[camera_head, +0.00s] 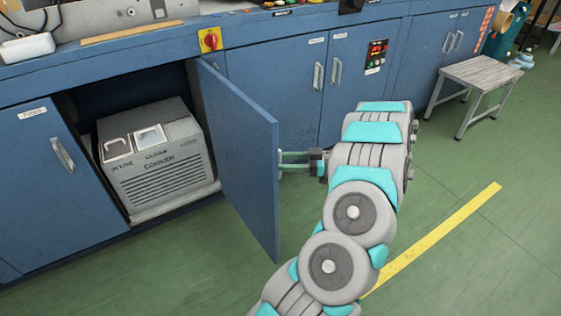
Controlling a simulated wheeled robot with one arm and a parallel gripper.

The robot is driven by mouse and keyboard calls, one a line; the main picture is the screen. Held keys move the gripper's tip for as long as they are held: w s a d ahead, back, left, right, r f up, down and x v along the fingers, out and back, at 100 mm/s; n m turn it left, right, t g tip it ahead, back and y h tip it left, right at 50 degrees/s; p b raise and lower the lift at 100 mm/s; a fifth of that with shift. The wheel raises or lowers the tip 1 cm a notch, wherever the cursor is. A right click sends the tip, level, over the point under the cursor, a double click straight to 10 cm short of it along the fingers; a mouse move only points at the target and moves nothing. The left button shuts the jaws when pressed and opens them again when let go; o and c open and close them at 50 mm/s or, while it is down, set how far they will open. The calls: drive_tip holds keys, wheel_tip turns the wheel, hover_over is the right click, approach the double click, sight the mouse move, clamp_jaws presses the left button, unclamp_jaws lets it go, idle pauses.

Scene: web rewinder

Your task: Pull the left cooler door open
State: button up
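A blue cabinet door (239,150) stands swung out from the bench front, hinged on the right side of its opening. A grey cooler (160,165) sits in the open bay, marked "IN USE", "CLEAN" and "COOLER". My gripper (285,160) is at the handle on the outer face of the blue door, right of the cooler. A gap shows between its fingers; I cannot tell whether they clamp the handle.
A closed blue door (45,185) with a handle is left of the bay. More closed doors (310,85) and a control panel (376,55) are to the right. A small stool (480,80) stands at right. The green floor (150,275) in front is clear.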

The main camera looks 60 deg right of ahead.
drive_tip(key=v, duration=0.7)
drive_tip(key=shift+s+d, duration=0.2)
drive_tip(key=shift+s, duration=0.15)
idle(0.5)
